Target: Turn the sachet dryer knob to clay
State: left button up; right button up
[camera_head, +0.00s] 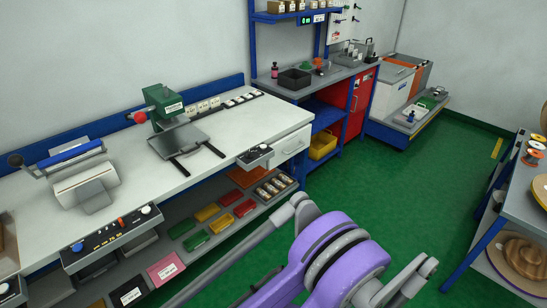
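I cannot tell for sure which device is the sachet dryer, as the labels are too small to read. Pointer positions are not readable. Neither gripper shows; a purple and grey part, seemingly of my arm, fills the bottom centre.
The white bench (235,125) carries a green press (165,105) and a blue-handled sealer (80,170). Coloured bins (208,212) fill the shelf below. A blue-framed table (500,230) stands at right. Green floor (400,190) is open between.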

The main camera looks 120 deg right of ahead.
aim_at(248, 155)
jog(key=z, duration=3.95)
jog(key=u, duration=0.3)
jog(key=i+l+u, duration=0.8)
jog(key=i+l, duration=0.25)
jog(key=i+l+u, duration=0.1)
jog(key=i+l, duration=0.15)
jog(key=l, duration=0.25)
jog(key=i+l, duration=0.2)
jog(key=l, duration=0.15)
jog(key=i+l+u, duration=0.1)
jog(key=i+l, duration=0.15)
jog(key=l, duration=0.15)
